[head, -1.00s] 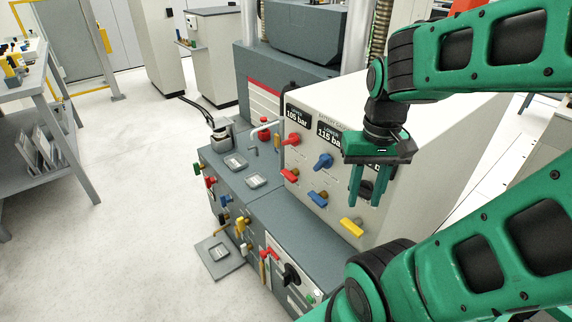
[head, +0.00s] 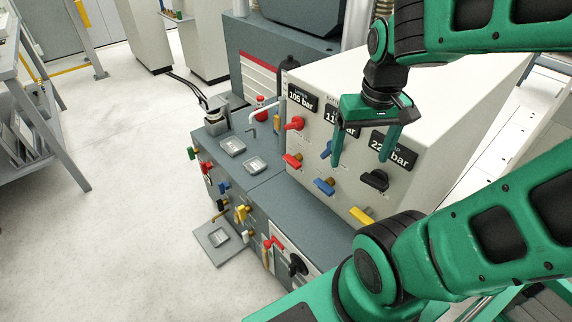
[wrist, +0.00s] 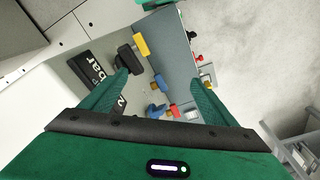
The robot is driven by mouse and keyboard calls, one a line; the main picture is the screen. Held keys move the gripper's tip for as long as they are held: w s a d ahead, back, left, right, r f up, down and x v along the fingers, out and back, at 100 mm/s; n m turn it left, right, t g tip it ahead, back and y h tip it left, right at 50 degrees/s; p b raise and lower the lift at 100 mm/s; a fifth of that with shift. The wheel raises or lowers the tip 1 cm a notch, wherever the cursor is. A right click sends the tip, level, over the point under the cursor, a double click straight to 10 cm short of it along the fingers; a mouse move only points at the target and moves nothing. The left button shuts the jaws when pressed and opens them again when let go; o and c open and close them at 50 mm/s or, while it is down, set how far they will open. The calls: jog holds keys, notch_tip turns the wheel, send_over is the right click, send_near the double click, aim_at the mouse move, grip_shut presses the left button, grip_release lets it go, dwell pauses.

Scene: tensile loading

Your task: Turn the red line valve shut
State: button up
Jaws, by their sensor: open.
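Several red valve handles show, and I cannot tell which one is the red line valve. On the sloped grey panel (head: 440,95) are an upper red handle (head: 294,123) under the 105 bar display and a lower red handle (head: 293,160). On the low cabinet's front are another red handle (head: 207,168) and a red lever (head: 274,242). My gripper (head: 362,162) is open and empty in front of the panel, right of the panel's red handles. In the wrist view, a red handle (wrist: 174,110) shows between the fingers, beyond my gripper (wrist: 160,80).
Blue handles (head: 324,186), a black handle (head: 375,180) and a yellow handle (head: 361,215) stick out of the panel near my gripper. A bent grey pipe (head: 266,105) rises left of the panel. The floor (head: 130,200) at left is clear beside a grey shelf (head: 60,140).

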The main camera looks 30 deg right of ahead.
jog(key=w+a+f+n+t, duration=0.1)
jog(key=w+a+f+n, duration=0.2)
jog(key=w, duration=0.4)
jog(key=w+a+n, duration=0.3)
jog(key=w+a, duration=0.3)
jog(key=w, duration=0.2)
jog(key=n+t+h, duration=0.2)
jog(key=n+h, duration=1.5)
jog(key=n, duration=0.1)
send_near(289, 162)
jog(key=x, duration=0.9)
jog(key=shift+w+d+f, duration=0.1)
jog(key=shift+f, duration=0.05)
jog(key=c, duration=1.1)
